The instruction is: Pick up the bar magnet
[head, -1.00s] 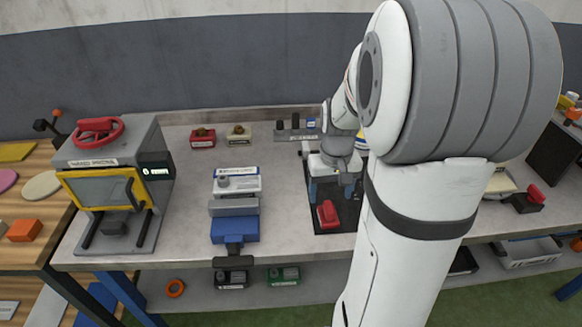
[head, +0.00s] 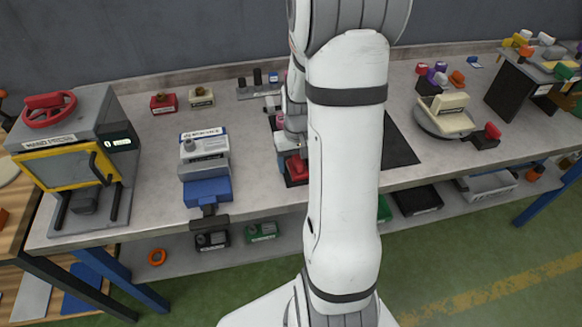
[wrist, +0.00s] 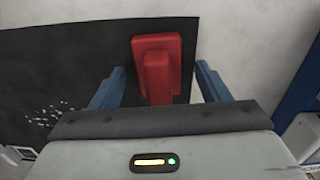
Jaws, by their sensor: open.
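A red block with a narrower raised red grip, which looks like the bar magnet (wrist: 157,50), lies on a black mat (wrist: 60,65). In the head view the red block (head: 296,169) is partly hidden by my arm. My gripper (wrist: 160,68) is open, with one blue finger on each side of the red block in the wrist view. Gaps show between the block and both fingers, and nothing is held. In the head view only part of my gripper (head: 284,158) shows beside the block. The height of the fingertips over the mat is hard to tell.
A blue vise (head: 207,190) and a hand press (head: 75,150) stand to the left. A round grey device (head: 445,118) and a red-topped block (head: 490,132) are to the right. Pale specks lie on the mat. A small rack (head: 258,90) stands behind.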

